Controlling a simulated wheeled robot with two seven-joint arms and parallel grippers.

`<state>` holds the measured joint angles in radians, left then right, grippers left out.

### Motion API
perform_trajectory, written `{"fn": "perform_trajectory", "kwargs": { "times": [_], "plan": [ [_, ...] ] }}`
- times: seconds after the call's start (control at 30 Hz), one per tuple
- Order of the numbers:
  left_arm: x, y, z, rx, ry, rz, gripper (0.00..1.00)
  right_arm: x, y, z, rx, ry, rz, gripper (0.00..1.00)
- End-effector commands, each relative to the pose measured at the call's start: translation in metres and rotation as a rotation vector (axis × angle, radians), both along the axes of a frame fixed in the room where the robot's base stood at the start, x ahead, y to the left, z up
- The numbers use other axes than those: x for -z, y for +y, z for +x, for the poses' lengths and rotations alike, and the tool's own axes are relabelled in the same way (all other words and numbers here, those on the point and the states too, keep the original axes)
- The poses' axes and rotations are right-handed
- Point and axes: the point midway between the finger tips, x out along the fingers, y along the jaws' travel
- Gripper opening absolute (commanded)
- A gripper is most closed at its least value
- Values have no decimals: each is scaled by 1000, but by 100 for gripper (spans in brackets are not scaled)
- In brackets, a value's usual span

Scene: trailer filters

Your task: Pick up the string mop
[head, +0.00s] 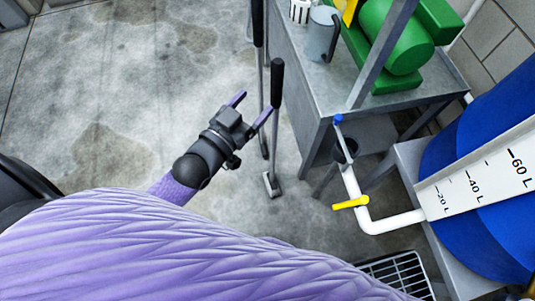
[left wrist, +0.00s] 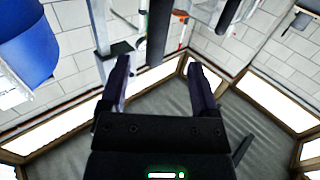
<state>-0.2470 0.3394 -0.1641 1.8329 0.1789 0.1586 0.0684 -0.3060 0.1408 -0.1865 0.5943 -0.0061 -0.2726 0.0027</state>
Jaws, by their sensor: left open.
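Long-handled tools stand beside the metal table. The nearer one has a black grip (head: 277,84), a grey pole and a small grey foot (head: 272,185) on the floor. Another black-gripped handle (head: 258,22) stands behind it. No string head shows clearly, so I cannot tell which one is the string mop. My left gripper (head: 250,108) is open and empty, just left of the nearer handle. In the left wrist view, a dark handle (left wrist: 158,35) lies between the open fingers (left wrist: 158,70) in the picture, apparently beyond their tips. My right gripper is not in view.
The metal table (head: 312,95) holds a green machine (head: 400,40) and a grey mug-like container (head: 322,35). A white pipe (head: 375,222) with a yellow lever and a blue tank (head: 470,150) stand at right. The concrete floor (head: 110,70) at left is clear.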

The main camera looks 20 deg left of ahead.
Motion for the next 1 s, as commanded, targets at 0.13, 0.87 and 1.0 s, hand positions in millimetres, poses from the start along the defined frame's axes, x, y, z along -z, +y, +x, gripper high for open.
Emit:
{"fn": "perform_trajectory", "kwargs": {
  "times": [0.13, 0.87, 1.0],
  "plan": [
    [-4, -6, 15, 7, -31, -10, 79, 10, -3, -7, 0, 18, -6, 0],
    [1, -30, 96, 7, -25, -7, 75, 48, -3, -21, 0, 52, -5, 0],
    [1, -30, 96, 7, -25, -7, 45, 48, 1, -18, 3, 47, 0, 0]
  ]
}}
